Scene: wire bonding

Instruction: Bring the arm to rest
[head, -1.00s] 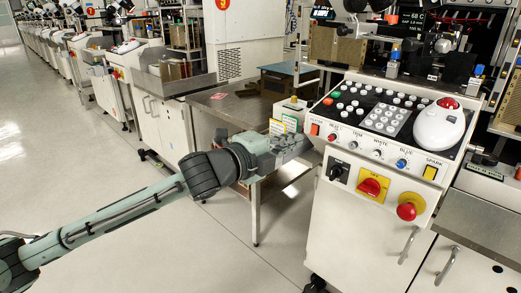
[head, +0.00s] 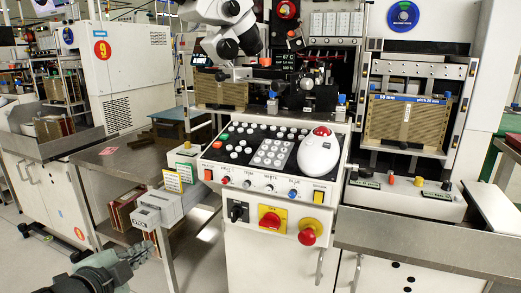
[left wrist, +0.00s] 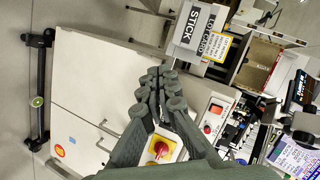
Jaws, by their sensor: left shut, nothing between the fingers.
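My left gripper (head: 130,258) is at the lower left of the head view, in front of the metal side table. In the left wrist view its dark fingers (left wrist: 163,92) are closed together and hold nothing. The bonding machine's control panel (head: 207,183) is to the right of the gripper and apart from it, with a white mouse-shaped control (head: 314,155) on top. A red rotary switch on a yellow plate (head: 271,219) and a red emergency button (head: 308,236) are on its front. My right gripper is in neither view.
A metal side table (head: 128,165) stands left of the machine, with a small grey labelled box (head: 158,208) at its front edge. A steel counter (head: 420,240) extends right. A white cabinet (head: 125,75) marked 9 stands behind. Pale floor shows at lower left.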

